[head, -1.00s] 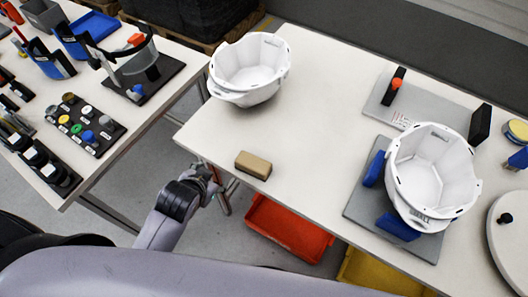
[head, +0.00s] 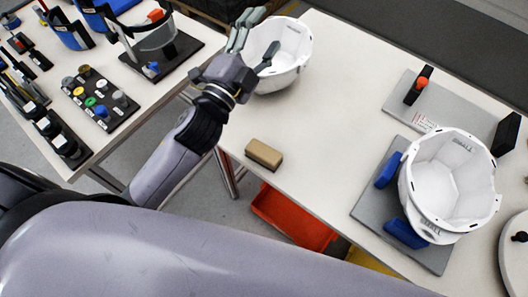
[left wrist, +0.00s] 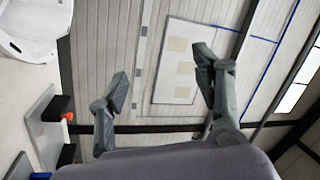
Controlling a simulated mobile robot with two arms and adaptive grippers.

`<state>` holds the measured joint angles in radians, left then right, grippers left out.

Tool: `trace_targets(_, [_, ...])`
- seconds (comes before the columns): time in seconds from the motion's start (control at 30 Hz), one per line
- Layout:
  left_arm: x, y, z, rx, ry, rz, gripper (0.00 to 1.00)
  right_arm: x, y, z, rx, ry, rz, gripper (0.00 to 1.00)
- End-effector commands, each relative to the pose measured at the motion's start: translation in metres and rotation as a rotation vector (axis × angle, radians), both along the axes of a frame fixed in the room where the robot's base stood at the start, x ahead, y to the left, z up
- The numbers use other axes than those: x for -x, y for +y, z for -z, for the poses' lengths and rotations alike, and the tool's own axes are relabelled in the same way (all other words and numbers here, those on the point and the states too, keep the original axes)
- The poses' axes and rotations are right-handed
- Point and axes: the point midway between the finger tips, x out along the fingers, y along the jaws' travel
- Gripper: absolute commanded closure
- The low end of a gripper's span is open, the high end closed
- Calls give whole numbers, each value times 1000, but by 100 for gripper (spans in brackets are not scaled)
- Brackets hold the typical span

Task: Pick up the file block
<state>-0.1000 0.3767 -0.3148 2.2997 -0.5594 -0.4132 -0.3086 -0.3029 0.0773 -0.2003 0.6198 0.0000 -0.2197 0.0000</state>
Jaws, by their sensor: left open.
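The file block (head: 264,154), a small tan block with a darker side, lies flat near the front left edge of the white table (head: 320,115). Nothing touches it. My left gripper (head: 257,38) is open and empty. It is raised beyond the block in the head view, overlapping the left white helmet shell in the picture; contact cannot be told. In the left wrist view my left gripper (left wrist: 160,75) has its fingers apart with only the far wall behind them. The block does not show there. My right gripper is in neither view.
A white helmet shell (head: 290,62) stands at the back left. Another shell (head: 450,180) sits on a grey fixture with blue supports (head: 404,234). A plate with an orange knob (head: 422,83) lies behind. A red bin (head: 290,218) is below the edge. The table's middle is clear.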

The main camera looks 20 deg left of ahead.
Motion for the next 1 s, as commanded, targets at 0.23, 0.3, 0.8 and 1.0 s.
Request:
trace_targets(0.23, [52, -111, -92, -627, -743, 373, 40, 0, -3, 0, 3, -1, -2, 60])
trace_targets(0.3, [75, -135, -86, -817, -927, 487, 40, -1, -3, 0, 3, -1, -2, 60])
trace_targets(0.8, [100, -25, 90, -2027, -1517, 1561, 40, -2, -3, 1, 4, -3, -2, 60])
trace_targets(1.0, [94, 23, 100, 2134, 1458, -1774, 40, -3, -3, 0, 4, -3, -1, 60])
